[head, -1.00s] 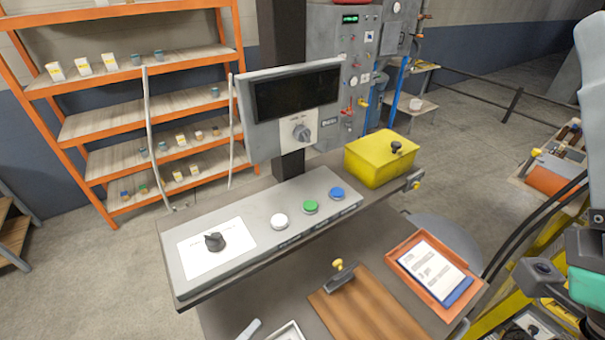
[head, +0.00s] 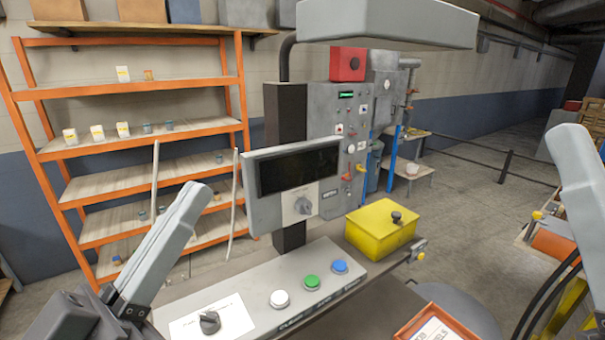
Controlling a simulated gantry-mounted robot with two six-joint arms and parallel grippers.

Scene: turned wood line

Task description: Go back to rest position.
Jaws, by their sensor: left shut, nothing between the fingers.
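The dark end with my left gripper (head: 75,318) is at the bottom left edge, partly cut off.
A screen box (head: 292,182) on a dark post stands behind the panel. A yellow box (head: 380,232) sits right of it. An orange-rimmed tray (head: 405,331) is cut off at the bottom. An orange shelf (head: 142,90) stands at the back left. Open floor lies at the right.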

